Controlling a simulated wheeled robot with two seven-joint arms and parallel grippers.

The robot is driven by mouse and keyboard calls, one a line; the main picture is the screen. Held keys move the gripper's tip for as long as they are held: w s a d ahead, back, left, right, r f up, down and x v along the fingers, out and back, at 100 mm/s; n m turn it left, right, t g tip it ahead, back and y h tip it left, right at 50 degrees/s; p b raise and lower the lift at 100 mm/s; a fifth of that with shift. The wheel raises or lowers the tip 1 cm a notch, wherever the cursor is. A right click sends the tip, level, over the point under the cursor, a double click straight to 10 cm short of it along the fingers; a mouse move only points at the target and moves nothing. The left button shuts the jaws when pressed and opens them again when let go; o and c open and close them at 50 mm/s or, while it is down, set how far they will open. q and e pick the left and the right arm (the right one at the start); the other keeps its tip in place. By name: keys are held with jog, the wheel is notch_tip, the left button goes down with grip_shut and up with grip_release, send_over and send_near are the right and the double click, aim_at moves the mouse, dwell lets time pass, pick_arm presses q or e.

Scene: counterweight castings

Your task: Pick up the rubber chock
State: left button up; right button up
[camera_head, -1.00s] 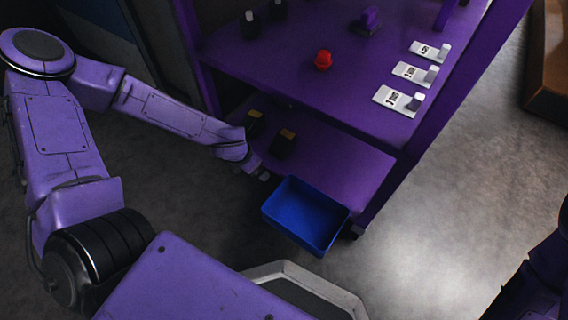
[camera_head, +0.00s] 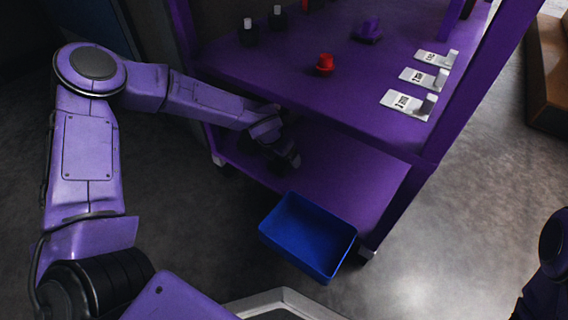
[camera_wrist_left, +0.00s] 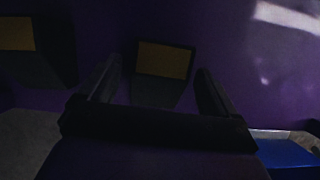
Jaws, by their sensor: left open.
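The rubber chock (camera_wrist_left: 161,90) is a dark block with a yellow-orange patch. In the left wrist view it sits between the two spread fingers of my left gripper (camera_wrist_left: 160,74), which is open. I cannot tell whether the fingers touch it. A second similar dark block with a yellow patch (camera_wrist_left: 36,52) is at the left of that view, outside the fingers. In the head view my left gripper (camera_head: 288,158) is over the lower purple shelf (camera_head: 350,175) and hides most or all of both blocks. My right gripper is out of view.
A blue bin (camera_head: 308,236) stands at the front of the lower shelf. The upper shelf (camera_head: 285,90) above my gripper holds a red knob-like object (camera_head: 324,65), white labelled plates (camera_head: 408,103) and dark bottle-like items (camera_head: 248,36). The lower shelf's right part is clear.

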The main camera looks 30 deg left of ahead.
pick_arm(q)
jog(key=shift+s+x, duration=0.2)
jog(key=shift+x, duration=0.95)
jog(key=shift+a, duration=0.1)
jog(key=c, duration=1.2)
jog(key=shift+r, duration=0.1)
jog(key=shift+c, duration=0.2)
